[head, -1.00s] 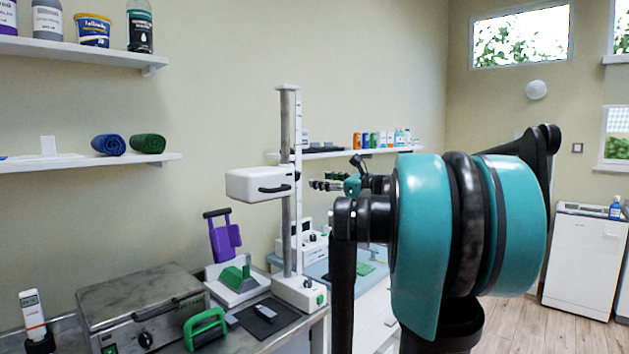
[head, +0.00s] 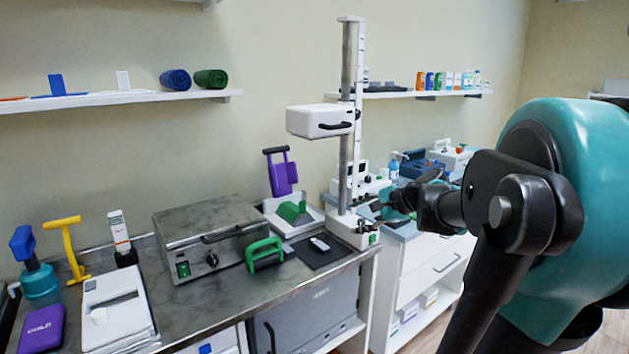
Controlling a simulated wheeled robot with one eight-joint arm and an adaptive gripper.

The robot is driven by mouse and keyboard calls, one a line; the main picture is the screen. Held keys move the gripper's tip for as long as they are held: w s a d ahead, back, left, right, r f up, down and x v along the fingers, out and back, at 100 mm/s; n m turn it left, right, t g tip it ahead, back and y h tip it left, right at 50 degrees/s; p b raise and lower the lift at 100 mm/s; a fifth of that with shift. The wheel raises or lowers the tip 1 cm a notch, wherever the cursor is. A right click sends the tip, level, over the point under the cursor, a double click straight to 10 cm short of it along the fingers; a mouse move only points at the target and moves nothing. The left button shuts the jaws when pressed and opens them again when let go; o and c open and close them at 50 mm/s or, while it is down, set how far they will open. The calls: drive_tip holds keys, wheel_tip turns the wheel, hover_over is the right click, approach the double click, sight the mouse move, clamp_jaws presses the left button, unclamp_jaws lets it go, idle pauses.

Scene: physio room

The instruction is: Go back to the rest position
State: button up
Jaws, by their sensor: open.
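My gripper (head: 384,206) is at the end of my teal and black arm, right of the white stand's foot and over the blue-topped cabinet at the back. It is small and partly hidden by my own arm links, and I see nothing held in it. The big teal arm joint fills the right side of the head view.
A metal counter (head: 225,312) carries a steel box (head: 210,235), a green handle (head: 265,255), a purple-handled device (head: 283,175) and a white column stand (head: 346,130). A white cabinet (head: 425,270) stands right of it. Wall shelves (head: 110,99) hang above.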

drive_tip(key=s+d+f+n+g+h, duration=0.2)
drive_tip(key=s+d+f+n+h, duration=0.1)
drive_tip(key=s+f+n, duration=0.4)
drive_tip(key=s+d+f+n+g+h, duration=0.1)
drive_tip(key=s+d+f+n+h, duration=0.2)
drive_tip(key=s+f+n, duration=0.4)
drive_tip(key=s+f+h, duration=0.1)
drive_tip(key=s+f, duration=0.5)
drive_tip(key=f, duration=0.3)
drive_tip(key=shift+s+f+g+h, duration=0.15)
drive_tip(key=shift+s+g+h, duration=0.05)
drive_tip(key=shift+g+h, duration=0.2)
drive_tip(key=shift+a, duration=0.1)
